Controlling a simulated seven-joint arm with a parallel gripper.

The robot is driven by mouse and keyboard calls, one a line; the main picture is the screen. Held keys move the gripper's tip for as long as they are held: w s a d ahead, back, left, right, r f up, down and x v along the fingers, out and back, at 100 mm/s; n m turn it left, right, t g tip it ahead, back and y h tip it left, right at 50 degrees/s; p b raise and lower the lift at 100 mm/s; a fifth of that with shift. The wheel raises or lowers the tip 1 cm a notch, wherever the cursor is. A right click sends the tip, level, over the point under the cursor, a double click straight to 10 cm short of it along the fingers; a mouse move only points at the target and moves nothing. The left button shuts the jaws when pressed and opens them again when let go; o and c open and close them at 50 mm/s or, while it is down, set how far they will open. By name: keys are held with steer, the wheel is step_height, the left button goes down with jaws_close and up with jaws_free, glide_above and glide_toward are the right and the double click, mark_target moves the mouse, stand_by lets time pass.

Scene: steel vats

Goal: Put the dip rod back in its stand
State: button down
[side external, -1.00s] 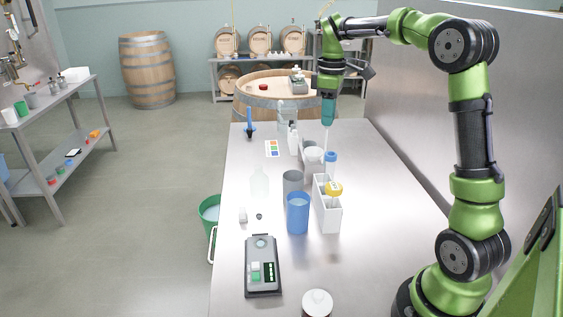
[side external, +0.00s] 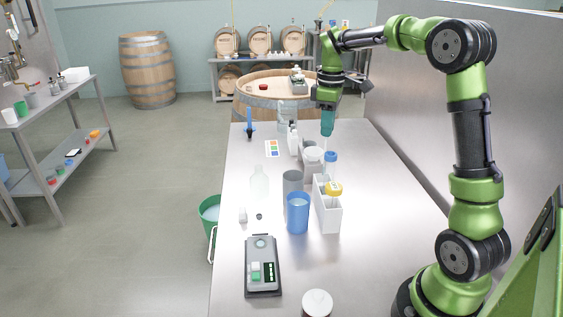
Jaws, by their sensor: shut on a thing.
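My gripper (side external: 327,105) points down over the far right part of the steel table and is shut on the dip rod's teal handle (side external: 327,123). The handle looks upright. The thin shaft below it cannot be made out now. A narrow white stand (side external: 329,216) is on the table, nearer the camera than the handle. It holds a blue-topped piece (side external: 331,157) and a yellow-topped piece (side external: 334,188). The handle is above and behind the blue top in the picture. Whether the shaft's tip is in the stand cannot be told.
A grey container with a pale top (side external: 313,156) is close left of the blue top. A blue cup (side external: 297,214), a grey cup (side external: 292,182) and a clear bottle (side external: 259,182) stand left of the stand. The table's right side (side external: 385,200) is clear.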

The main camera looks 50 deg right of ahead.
steer(key=shift+f, duration=4.1)
steer(key=c, duration=1)
jaws_free()
step_height(320, 180, up, 17)
steer(key=shift+f, duration=0.1)
